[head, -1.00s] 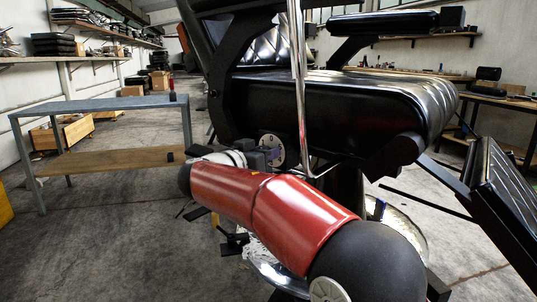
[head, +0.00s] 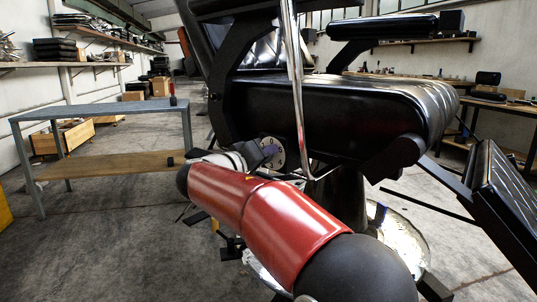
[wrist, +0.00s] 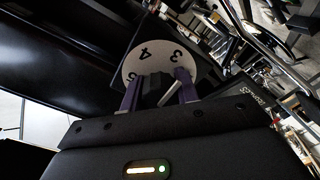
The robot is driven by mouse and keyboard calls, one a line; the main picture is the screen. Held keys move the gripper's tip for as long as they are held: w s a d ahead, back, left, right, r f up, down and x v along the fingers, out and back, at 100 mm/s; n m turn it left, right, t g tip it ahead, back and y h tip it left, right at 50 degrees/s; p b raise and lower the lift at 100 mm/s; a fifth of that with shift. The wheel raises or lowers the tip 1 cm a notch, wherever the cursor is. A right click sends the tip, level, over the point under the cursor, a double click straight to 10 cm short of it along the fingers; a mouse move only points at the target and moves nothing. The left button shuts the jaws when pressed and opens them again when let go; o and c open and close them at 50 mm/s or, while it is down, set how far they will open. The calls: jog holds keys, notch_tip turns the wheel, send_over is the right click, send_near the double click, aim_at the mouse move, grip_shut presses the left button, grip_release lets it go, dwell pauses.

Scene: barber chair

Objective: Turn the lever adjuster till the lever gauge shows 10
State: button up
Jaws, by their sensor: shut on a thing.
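The lever gauge (wrist: 146,58) is a round pale dial on the chair's dark side. In the wrist view the numbers 5, 4 and 3 show on it, and the rest is hidden or cut off. I cannot make out which value it shows. The lever adjuster (wrist: 156,90) is a dark piece in front of the dial. My gripper (wrist: 160,76) is shut on it, with a purple finger on each side. In the head view the dial (head: 273,153) is small, and my gripper (head: 267,153) covers its left part.
A chrome rod (head: 297,100) stands just right of the dial. The black seat (head: 340,115) is above and right, and the footrest (head: 503,190) is at far right. A metal table (head: 100,113) stands left, with open floor in front of it.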

dwell(0.3)
jog(key=o, duration=1)
jog(key=shift+c, duration=0.2)
jog(key=v, duration=0.7)
jog(key=shift+s+a, duration=0.3)
